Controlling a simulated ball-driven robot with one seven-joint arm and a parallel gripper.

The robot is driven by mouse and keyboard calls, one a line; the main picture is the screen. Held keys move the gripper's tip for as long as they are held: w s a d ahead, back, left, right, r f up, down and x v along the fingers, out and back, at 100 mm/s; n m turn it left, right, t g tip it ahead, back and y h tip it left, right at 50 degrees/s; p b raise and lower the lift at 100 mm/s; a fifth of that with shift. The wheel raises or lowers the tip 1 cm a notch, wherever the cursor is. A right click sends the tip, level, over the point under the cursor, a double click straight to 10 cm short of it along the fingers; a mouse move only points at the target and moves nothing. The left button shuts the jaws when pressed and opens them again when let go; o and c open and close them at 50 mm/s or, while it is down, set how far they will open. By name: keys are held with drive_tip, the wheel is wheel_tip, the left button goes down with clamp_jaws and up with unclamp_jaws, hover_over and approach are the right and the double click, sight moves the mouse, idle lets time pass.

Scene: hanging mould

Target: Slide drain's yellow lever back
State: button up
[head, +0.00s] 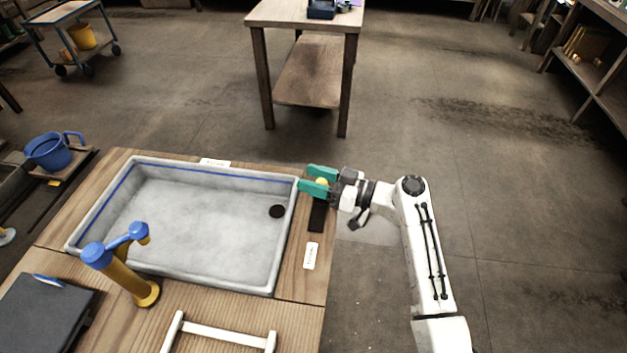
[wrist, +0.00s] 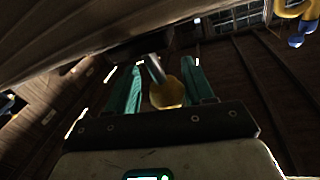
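The drain's lever has a round yellow knob (head: 322,181) and stands at the far end of a black slide strip (head: 317,216) on the counter, right of the sink. My gripper (head: 318,179) has its green fingers on either side of the knob. In the wrist view, the yellow knob (wrist: 168,93) and its metal stem sit between the fingers of my gripper (wrist: 162,88), with a visible gap on the left. The gripper looks open around the knob. The grey sink (head: 190,275) has a dark drain hole (head: 277,211) near its right side.
A yellow and blue tap (head: 135,275) stands at the sink's near left. A white handle-like frame (head: 222,335) lies on the wooden counter (head: 285,318). White labels (head: 311,256) lie beside the strip and behind the sink. A wooden table (head: 305,70) stands beyond; floor on the right is clear.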

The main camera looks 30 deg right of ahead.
drive_tip(key=shift+o, duration=0.3)
drive_tip(key=shift+s, duration=0.1)
drive_tip(key=shift+s+d+f, duration=0.1)
drive_tip(key=shift+s+d, duration=0.15)
drive_tip(key=shift+s, duration=0.05)
drive_tip(key=b+v, duration=0.1)
drive_tip(key=v, duration=0.9)
drive_tip(key=shift+b, duration=0.35)
